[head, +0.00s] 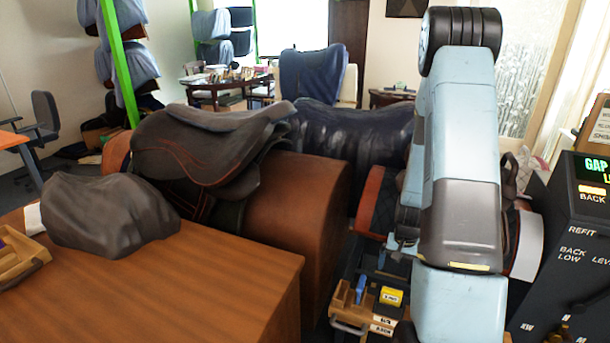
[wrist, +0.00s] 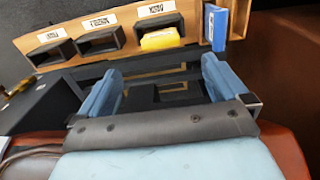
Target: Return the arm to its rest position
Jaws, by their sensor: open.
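My arm (head: 455,150) is pale blue with dark grey joints and stands folded at the right of the head view. Its forearm covers part of the dark saddle stand behind it. My gripper (wrist: 160,88) shows in the wrist view with two blue fingers spread apart. Nothing is held between them. Beyond the fingers is a wooden rack (wrist: 90,35) with labelled dark slots, a yellow block (wrist: 160,38) in one slot and a blue block (wrist: 218,28) at its right end. In the head view my gripper is mostly hidden behind my arm.
A black saddle (head: 205,160) sits on a brown stand (head: 300,205). A wooden table (head: 160,265) with a grey covered shape (head: 105,215) fills the front left. A dark panel (head: 570,230) with lettering stands close at the right of my arm.

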